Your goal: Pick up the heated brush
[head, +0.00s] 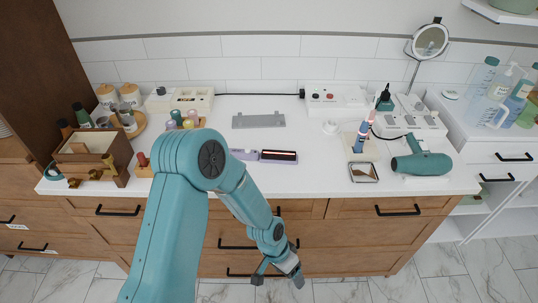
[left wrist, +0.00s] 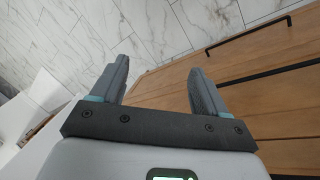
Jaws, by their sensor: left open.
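A slim pink and blue tool (head: 361,136), which looks like the heated brush, stands upright on a beige stand (head: 368,151) at the right of the white counter. A dark cord runs beside it; its small details are hard to tell. My left gripper (head: 278,281) hangs low in front of the drawers, below the counter's front edge and well left of the brush. In the left wrist view its jaws (left wrist: 158,85) are apart with nothing between them. The brush is outside that view. My right gripper is not in view.
A teal hair dryer (head: 422,163) lies right of the brush, and a small framed tray (head: 363,172) lies in front. A white socket box (head: 410,117) and round mirror (head: 430,40) stand behind. Wooden drawers (head: 330,235) face me.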

